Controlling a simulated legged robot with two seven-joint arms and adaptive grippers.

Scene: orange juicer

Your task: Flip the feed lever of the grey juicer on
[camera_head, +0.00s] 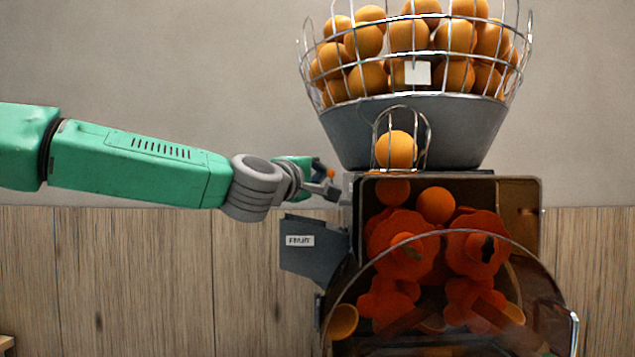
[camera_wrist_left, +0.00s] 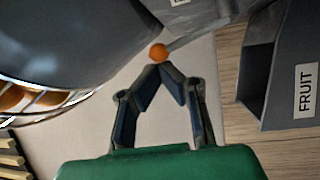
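The grey juicer (camera_head: 520,200) fills the right half of the head view. Its feed lever shows in the left wrist view as a thin grey rod ending in an orange ball knob (camera_wrist_left: 158,53). The knob is a small orange spot (camera_head: 330,173) in the head view, at the juicer's upper left side. My left gripper (camera_head: 336,190) is beside it. In the wrist view the gripper's fingers (camera_wrist_left: 162,70) come together at their tips, right at the knob. The knob stays visible beyond the tips; whether they touch it I cannot tell. My right gripper is not in view.
A wire basket (camera_head: 418,57) full of oranges sits on top of the juicer. A grey chute labelled FRUIT (camera_head: 312,262) juts out left, below my gripper; it also shows in the wrist view (camera_wrist_left: 262,70). A clear cover (camera_head: 450,290) closes the front. The left side is open.

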